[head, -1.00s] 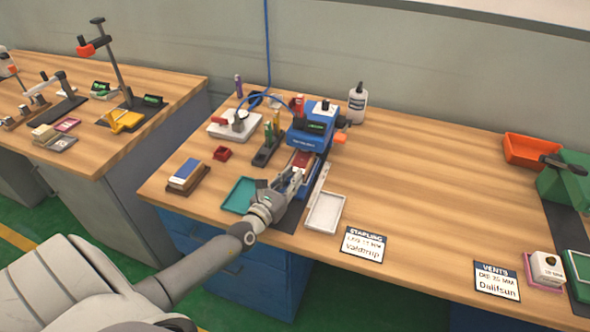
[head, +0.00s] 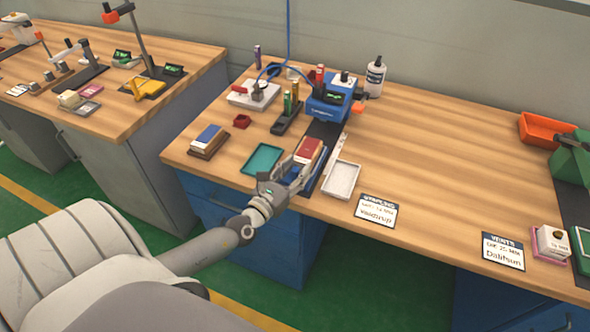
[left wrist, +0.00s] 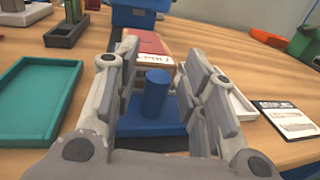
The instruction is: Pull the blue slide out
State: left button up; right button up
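The blue slide (head: 312,181) sticks out in front of the blue machine (head: 328,103), near the table's front edge. A red-topped block (head: 308,150) rides on it, with a pale, printed front face. In the left wrist view the slide's base (left wrist: 150,128) carries an upright blue post (left wrist: 157,92). My left gripper (head: 294,170) is at the front end of the slide. Its fingers in the left wrist view (left wrist: 157,85) stand on both sides of the post, with narrow gaps showing, so it looks open. My right gripper is not in view.
A teal tray (head: 262,159) lies left of the slide, a white tray (head: 341,180) to its right. A brown block with a blue-and-white top (head: 208,139) sits further left. The label card (head: 377,211) lies at the front edge.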

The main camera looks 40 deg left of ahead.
pick_arm(q)
jog(key=s, duration=1.2)
jog(key=shift+d, duration=0.2)
dwell(0.4)
jog(key=s+a+f+n+g+y, duration=0.1)
jog(key=s+a+f+n+g, duration=0.25)
jog(key=f, duration=0.55)
jog(key=s+a+f+n+g+y, duration=0.1)
jog(key=s+f+n+g+y, duration=0.2)
jog(key=f+n, duration=0.55)
jog(key=s+a+f+n+g, duration=0.25)
jog(key=s+f, duration=0.25)
jog(key=f, duration=0.6)
jog(key=s+d+f+n+g+h, duration=0.4)
jog(key=s+d+f+n+g, duration=0.4)
jog(key=s+d+f+n, duration=1)
jog(key=s, duration=0.2)
jog(key=shift+s+d+n+h, duration=0.3)
jog(key=shift+s+n, duration=0.05)
